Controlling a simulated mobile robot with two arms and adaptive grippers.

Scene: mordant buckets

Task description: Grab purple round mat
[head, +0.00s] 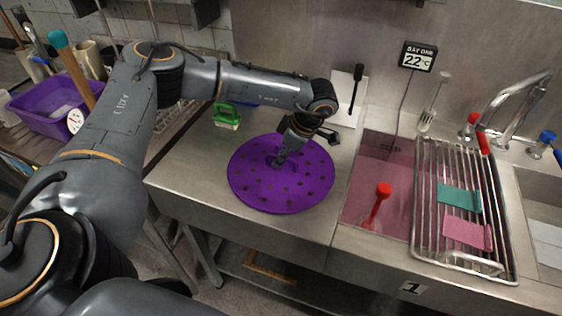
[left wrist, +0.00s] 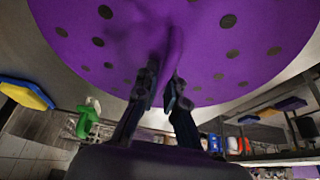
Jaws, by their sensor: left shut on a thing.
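The purple round mat (head: 295,192) has dark spots and shows on the steel counter, left of the sink, in the head view. My left gripper (head: 280,161) is over the mat's upper middle, pointing down, shut on the mat. In the left wrist view the mat (left wrist: 130,28) fills the upper part, and a fold of it is pinched between the two fingers (left wrist: 164,88). I cannot tell whether the mat is lifted clear of the counter. My right gripper is not in view.
Right of the mat is a sink with pink liquid (head: 400,185) and a red-handled tool (head: 379,200). A wire rack (head: 428,190) holds green and pink cloths. A green-handled brush (head: 227,115) lies behind the mat. A purple tub (head: 55,108) stands at left.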

